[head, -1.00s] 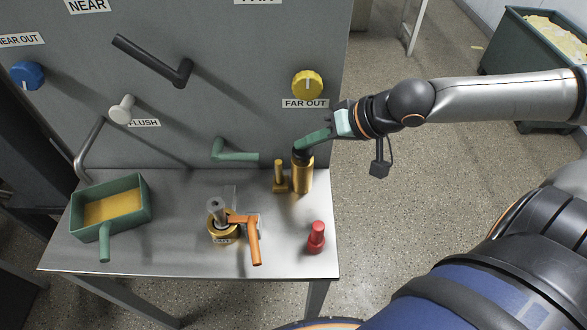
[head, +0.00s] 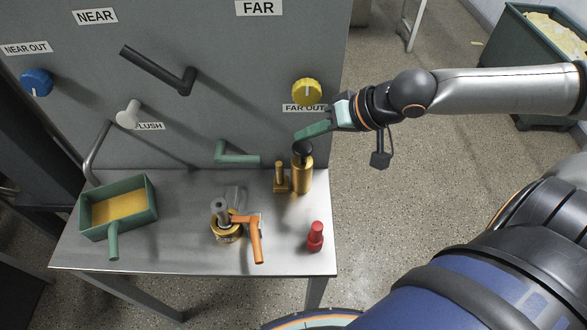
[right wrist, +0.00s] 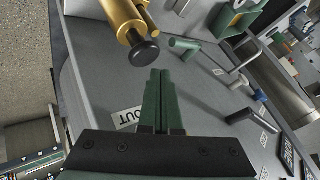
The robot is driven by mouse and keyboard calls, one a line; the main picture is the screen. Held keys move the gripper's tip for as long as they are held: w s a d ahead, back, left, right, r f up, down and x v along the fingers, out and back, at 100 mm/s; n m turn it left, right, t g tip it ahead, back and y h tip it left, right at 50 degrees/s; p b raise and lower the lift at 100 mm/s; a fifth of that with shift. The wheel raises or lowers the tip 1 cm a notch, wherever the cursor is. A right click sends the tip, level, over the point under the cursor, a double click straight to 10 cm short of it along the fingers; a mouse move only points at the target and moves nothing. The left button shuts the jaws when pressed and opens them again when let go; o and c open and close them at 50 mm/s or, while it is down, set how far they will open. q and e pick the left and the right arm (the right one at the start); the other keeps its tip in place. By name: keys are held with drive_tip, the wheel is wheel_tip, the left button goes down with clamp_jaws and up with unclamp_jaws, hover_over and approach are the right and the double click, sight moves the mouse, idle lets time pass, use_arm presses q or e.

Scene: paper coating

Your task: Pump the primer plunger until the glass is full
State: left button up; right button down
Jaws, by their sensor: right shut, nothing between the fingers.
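The primer looks to be the upright brass cylinder (head: 302,176) with a black plunger knob (head: 303,150) at the tabletop's back right; the knob also shows in the right wrist view (right wrist: 145,52). My right gripper (head: 299,135), with green fingers, is shut and empty just above the knob, apart from it. In the right wrist view its fingertips (right wrist: 160,73) point past the knob's side. A faint clear shape, possibly the glass (head: 234,195), stands behind a brass fitting (head: 227,233); its fill level cannot be made out. My left gripper is not in view.
A thin brass post (head: 280,175) stands beside the cylinder. An orange lever (head: 257,240), a red knob (head: 316,236) and a green tray (head: 120,228) are on the table. A green handle (head: 238,159) and yellow dial (head: 307,92) project from the panel.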

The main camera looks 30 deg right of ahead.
sight(308, 150)
wheel_tip(308, 150, up, 6)
drive_tip(key=p, duration=0.5)
drive_tip(key=shift+p, duration=0.3)
idle(0.5)
